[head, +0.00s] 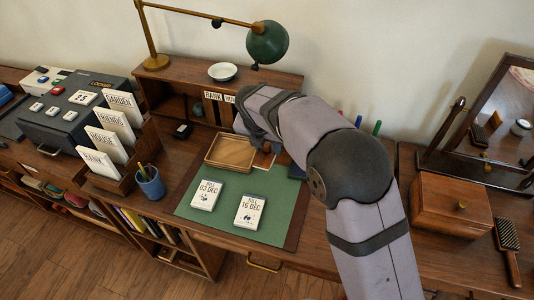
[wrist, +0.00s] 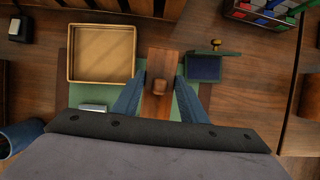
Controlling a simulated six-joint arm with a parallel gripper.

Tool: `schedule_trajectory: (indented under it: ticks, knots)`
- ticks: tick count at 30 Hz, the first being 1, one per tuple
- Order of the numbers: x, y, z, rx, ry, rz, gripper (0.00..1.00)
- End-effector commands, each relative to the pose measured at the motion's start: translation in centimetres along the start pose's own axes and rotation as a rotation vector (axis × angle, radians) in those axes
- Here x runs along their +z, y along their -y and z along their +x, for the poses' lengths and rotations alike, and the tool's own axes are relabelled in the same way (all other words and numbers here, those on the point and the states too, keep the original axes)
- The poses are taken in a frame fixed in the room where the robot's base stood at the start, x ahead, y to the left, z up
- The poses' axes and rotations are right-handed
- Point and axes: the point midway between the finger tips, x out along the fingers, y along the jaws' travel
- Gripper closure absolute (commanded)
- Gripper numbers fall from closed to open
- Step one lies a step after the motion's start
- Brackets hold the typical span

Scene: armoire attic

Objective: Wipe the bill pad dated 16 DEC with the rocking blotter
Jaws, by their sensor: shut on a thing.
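The bill pad dated 16 DEC (head: 250,212) lies flat on the green desk mat (head: 228,227), near its front edge. A second pad dated 02 DEC (head: 207,195) lies to its left. In the wrist view, my gripper (wrist: 158,90) is shut on the brown wooden rocking blotter (wrist: 159,61), with one finger on each side of its knob. In the head view, the blotter (head: 264,159) shows only partly beside my arm, behind the pads and right of the tray. I cannot tell whether its underside touches the desk.
A shallow wooden tray (head: 229,152) stands left of the blotter. A dark green ink pad box (wrist: 204,68) is close on its right. A blue pen cup (head: 150,184) and a card rack (head: 110,180) stand left of the mat. A wooden box (head: 452,205) stands at the right.

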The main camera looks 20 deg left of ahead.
Motion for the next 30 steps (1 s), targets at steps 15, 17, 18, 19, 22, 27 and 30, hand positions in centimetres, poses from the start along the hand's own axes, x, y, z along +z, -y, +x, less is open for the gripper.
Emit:
schedule_trajectory:
  ticks: [15,17,18,19,22,27,30]
  knots:
    - [0.3,0.0,-0.6,0.001,0.002,0.0,0.79]
    - [0.3,-0.1,-0.6,0.002,0.002,0.0,0.79]
    - [0.3,-0.1,-0.7,0.002,0.002,-0.001,0.79]
    - [0.3,-0.2,-0.8,0.003,0.002,-0.002,0.79]
    - [0.2,-0.5,-1.5,0.006,0.001,-0.011,0.79]
    - [-1.0,-1.7,-2.7,0.015,-0.002,-0.044,0.79]
    - [-2.5,-2.6,-3.0,0.027,-0.003,-0.073,0.79]
